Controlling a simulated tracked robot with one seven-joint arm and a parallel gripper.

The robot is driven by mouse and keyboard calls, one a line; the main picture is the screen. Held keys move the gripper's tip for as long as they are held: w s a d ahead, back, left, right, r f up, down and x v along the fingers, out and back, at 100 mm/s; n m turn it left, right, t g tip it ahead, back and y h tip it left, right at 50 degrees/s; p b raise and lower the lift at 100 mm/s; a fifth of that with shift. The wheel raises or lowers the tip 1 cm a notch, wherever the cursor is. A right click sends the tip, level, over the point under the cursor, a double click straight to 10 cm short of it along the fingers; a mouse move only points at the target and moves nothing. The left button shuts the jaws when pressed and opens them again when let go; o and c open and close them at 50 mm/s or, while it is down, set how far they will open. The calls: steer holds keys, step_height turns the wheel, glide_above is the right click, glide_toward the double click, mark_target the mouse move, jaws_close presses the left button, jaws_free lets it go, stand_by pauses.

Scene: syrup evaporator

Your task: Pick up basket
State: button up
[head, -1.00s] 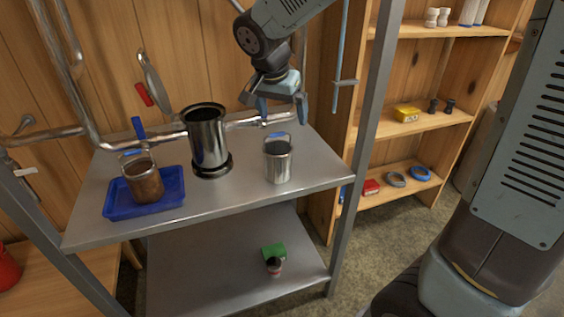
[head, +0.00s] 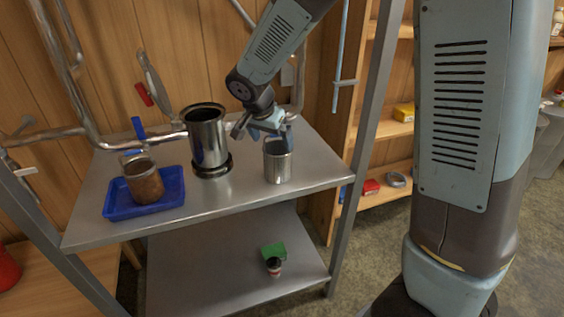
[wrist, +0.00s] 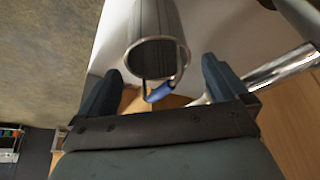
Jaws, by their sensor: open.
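A silver cylindrical basket (head: 278,165) stands upright on the right part of the steel upper shelf. Its open rim (wrist: 158,62) and the blue grip (wrist: 161,92) of its wire handle show in the wrist view. My gripper (head: 270,133) is open just above it, partly hiding the handle in the head view. In the wrist view, the blue grip lies between the two spread fingers of my gripper (wrist: 161,88), and contact is not visible. A second, brown-filled basket (head: 145,183) stands in a blue tray (head: 120,211) at the left.
A tall steel pot (head: 208,143) stands close left of the silver basket, by a metal pipe (head: 165,139). A shelf post (head: 367,110) rises at the right. The lower shelf holds a green block (head: 274,251) and a small jar (head: 273,267). Shelf space between tray and front edge is clear.

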mark_target(276, 148)
steer(key=shift+d+x, duration=0.2)
steer(key=shift+x, duration=2.45)
steer(key=shift+w+r, duration=0.1)
steer(key=shift+w, duration=0.05)
steer(key=c, duration=1.2)
